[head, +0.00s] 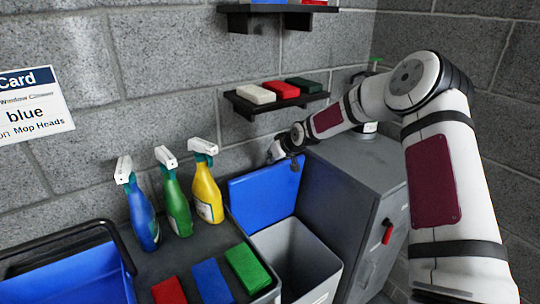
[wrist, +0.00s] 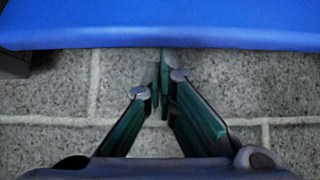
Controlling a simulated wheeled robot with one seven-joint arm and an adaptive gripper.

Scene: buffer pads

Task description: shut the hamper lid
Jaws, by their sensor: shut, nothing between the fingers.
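The hamper (head: 298,262) is a light grey bin standing open between the counter and a grey cabinet. Its blue lid (head: 264,197) is raised, tilted up at the back against the wall side. In the wrist view the lid's blue panel (wrist: 160,22) fills the top, its edge running across the picture. My gripper (wrist: 163,68) is shut and empty, its fingertips close together just by that edge; I cannot tell if they touch it. In the head view my gripper (head: 296,163) is small, at the lid's upper right corner, partly hidden by my wrist.
Blue, green and yellow spray bottles (head: 176,205) stand on the counter left of the hamper, with red, blue and green pads (head: 211,282) in front. A wall shelf (head: 276,103) holds more pads above. The grey cabinet (head: 352,190) with a red handle stands close at right.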

